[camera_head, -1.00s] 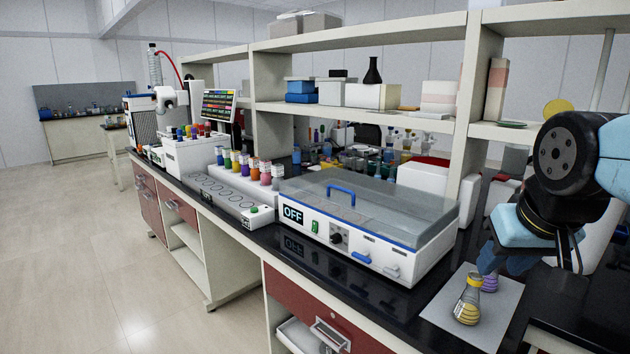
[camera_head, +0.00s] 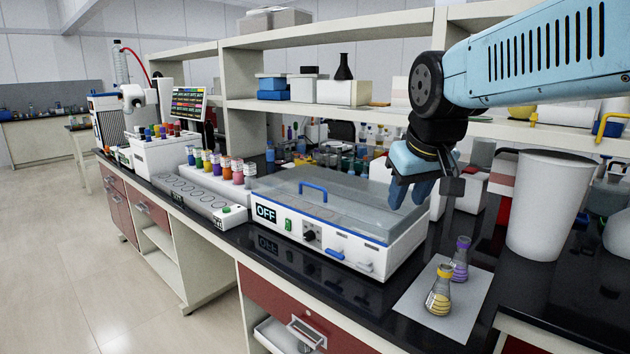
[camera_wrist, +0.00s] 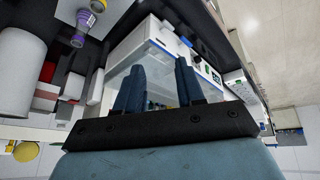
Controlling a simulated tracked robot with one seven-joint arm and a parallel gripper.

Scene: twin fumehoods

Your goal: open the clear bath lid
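The bath (camera_head: 380,258) is a white box on the black bench, with a clear, greyish lid (camera_head: 345,203) lying closed on top. A blue arched handle (camera_head: 313,187) stands on the lid toward its left front. The front panel has an OFF display (camera_head: 266,213), a green switch and a black knob. My gripper (camera_head: 410,196) is above the bath's right end, to the right of the handle, with its fingers apart and empty. In the wrist view, its two blue fingers (camera_wrist: 159,78) are spread with the bath (camera_wrist: 128,44) beyond them; I cannot make out the handle there.
A yellow-banded flask (camera_head: 439,292) and a purple-necked flask (camera_head: 460,261) stand on a grey mat (camera_head: 410,303) right of the bath. A large white container (camera_head: 545,205) stands farther right. A rack of coloured bottles (camera_head: 228,190) is at left. Shelves (camera_head: 375,109) rise behind.

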